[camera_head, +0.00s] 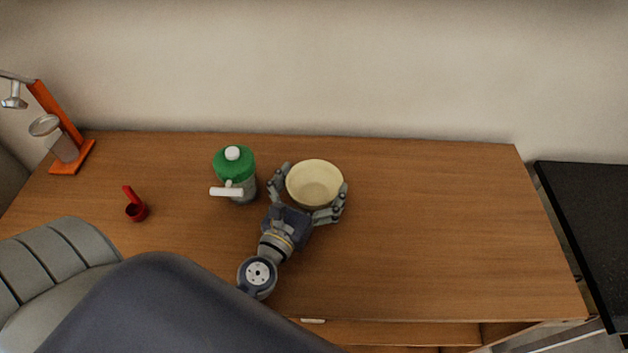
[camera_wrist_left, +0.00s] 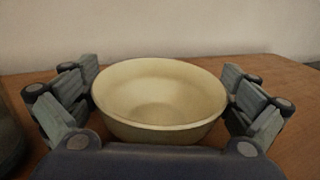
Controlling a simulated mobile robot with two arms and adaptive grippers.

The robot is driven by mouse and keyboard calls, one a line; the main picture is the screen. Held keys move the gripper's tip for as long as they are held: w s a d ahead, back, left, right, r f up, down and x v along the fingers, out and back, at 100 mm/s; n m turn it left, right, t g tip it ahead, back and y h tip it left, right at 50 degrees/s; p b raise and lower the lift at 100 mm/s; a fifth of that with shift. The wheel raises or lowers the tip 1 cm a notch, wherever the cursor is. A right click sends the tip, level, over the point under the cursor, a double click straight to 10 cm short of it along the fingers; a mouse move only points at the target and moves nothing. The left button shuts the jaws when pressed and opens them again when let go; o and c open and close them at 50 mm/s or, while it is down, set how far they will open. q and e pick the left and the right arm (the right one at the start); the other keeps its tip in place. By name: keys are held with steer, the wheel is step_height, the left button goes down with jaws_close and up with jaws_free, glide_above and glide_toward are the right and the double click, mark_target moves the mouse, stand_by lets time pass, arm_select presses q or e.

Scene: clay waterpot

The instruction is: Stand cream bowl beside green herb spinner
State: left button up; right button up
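The cream bowl (camera_head: 314,183) is upright, near the back middle of the wooden table, a short way to the right of the green herb spinner (camera_head: 234,165). The spinner has a green lid, a white knob and a white side handle, and stands upright. My left gripper (camera_head: 312,187) has its fingers around the bowl, on its left and right sides. In the left wrist view the bowl (camera_wrist_left: 160,97) sits between the fingers, which appear to touch both sides. The bowl's base is hidden there. My right gripper is not in view.
A small red cup-like thing with a handle (camera_head: 135,208) is on the left of the table. An orange stand (camera_head: 62,130) with a glass vessel is at the back left. The table's right half (camera_head: 450,220) is clear. A black surface (camera_head: 595,220) is at far right.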

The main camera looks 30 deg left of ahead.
mark_target(303, 203)
arm_select(q)
steer(key=shift+r, duration=0.1)
steer(key=shift+r, duration=0.1)
steer(key=s+b, duration=0.2)
steer(key=s, duration=0.1)
steer(key=s+b, duration=0.2)
steer(key=s, duration=0.2)
steer(key=s+b, duration=0.2)
steer(key=s, duration=0.1)
steer(key=shift+s+d+f, duration=0.15)
steer(key=shift+d+f, duration=0.15)
steer(key=shift+s+r+b, duration=0.25)
steer(key=shift+s+b, duration=0.2)
steer(key=shift+s, duration=0.45)
